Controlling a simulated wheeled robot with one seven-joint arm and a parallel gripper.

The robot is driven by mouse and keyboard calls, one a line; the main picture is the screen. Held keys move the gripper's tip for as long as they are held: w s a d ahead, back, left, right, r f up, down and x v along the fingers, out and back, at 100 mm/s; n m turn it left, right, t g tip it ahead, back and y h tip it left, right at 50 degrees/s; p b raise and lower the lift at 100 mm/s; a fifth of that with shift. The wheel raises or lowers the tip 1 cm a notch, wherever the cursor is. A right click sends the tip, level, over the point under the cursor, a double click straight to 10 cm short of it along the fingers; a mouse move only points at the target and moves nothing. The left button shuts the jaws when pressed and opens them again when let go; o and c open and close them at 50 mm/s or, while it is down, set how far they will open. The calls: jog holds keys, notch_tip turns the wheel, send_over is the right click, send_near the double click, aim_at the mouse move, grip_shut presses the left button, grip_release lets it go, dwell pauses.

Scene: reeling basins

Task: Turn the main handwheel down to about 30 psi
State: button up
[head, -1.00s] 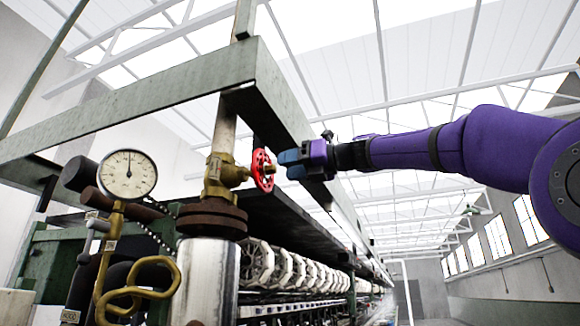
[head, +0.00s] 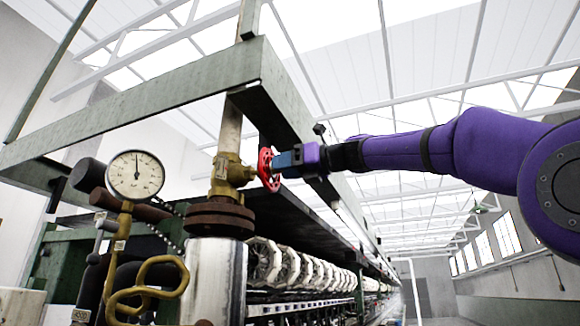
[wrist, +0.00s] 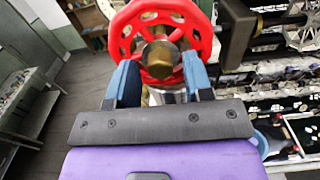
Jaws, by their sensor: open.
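The red main handwheel (head: 268,169) sits on the brass valve (head: 226,174) on the vertical pipe. It also fills the top of the wrist view (wrist: 190,20), with its brass hub between my fingertips. My gripper (head: 280,163) is open, its blue fingers (wrist: 160,82) reaching to the wheel on either side of the hub. I cannot tell whether they touch it. The round white pressure gauge (head: 135,175) stands left of the valve, its dark needle pointing nearly straight up. Its numbers are too small to read.
A green steel beam frame (head: 190,90) passes above and behind the valve, close to my gripper. A bent brass pipe (head: 150,285) and a silver cylinder (head: 218,275) stand below. Several white reels (head: 290,265) run back to the right.

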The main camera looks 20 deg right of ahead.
jog(key=c, duration=0.8)
jog(key=m, duration=0.8)
jog(key=o, duration=0.8)
